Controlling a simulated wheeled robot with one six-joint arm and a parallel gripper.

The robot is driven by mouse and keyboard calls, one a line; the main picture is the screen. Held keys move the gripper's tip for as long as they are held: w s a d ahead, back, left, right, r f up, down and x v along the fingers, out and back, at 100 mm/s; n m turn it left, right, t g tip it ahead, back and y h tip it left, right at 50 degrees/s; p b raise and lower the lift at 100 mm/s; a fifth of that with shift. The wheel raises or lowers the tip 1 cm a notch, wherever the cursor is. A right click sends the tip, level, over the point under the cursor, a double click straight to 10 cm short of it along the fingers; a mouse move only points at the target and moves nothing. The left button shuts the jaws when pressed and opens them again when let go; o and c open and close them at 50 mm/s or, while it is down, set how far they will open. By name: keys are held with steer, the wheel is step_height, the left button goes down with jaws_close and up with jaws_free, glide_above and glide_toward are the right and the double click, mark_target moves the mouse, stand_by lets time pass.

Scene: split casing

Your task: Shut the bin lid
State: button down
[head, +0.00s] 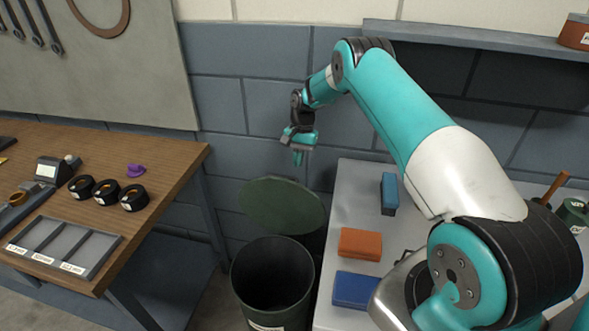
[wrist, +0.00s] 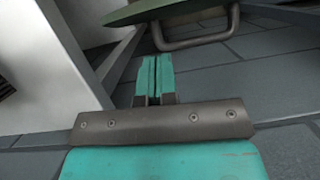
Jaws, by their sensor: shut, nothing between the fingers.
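The bin (head: 273,285) is a dark, round, open-topped container on the floor between the wooden bench and the grey table. Its lid (head: 283,205) is a dark green disc, tilted up at the back of the bin, so the mouth is open. My gripper (head: 298,158) is above the lid, in front of the wall, with its fingers pointing down. In the wrist view the two teal fingers (wrist: 154,60) are pressed together and hold nothing. The lid's green edge (wrist: 165,10) and a grey metal handle (wrist: 195,42) show beyond the fingertips there.
The wooden bench (head: 165,165) stands at left with black rings and a grey tray (head: 65,245). The grey table (head: 345,190) at right holds an orange box (head: 360,244) and blue boxes (head: 354,290). A shelf (head: 480,38) runs along the wall behind my arm.

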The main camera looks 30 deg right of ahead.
steer(key=shift+s+a+f+p, duration=0.45)
steer(key=shift+s+a+p, duration=0.05)
steer(key=shift+a, duration=0.1)
steer(key=shift+s+a+f+p, duration=0.4)
steer(key=shift+s+a+p, duration=0.1)
steer(key=shift+a, duration=0.1)
steer(key=shift+s+a+f, duration=0.2)
steer(key=shift+a+f, duration=0.05)
steer(key=shift+f, duration=0.1)
steer(key=shift+a, duration=0.1)
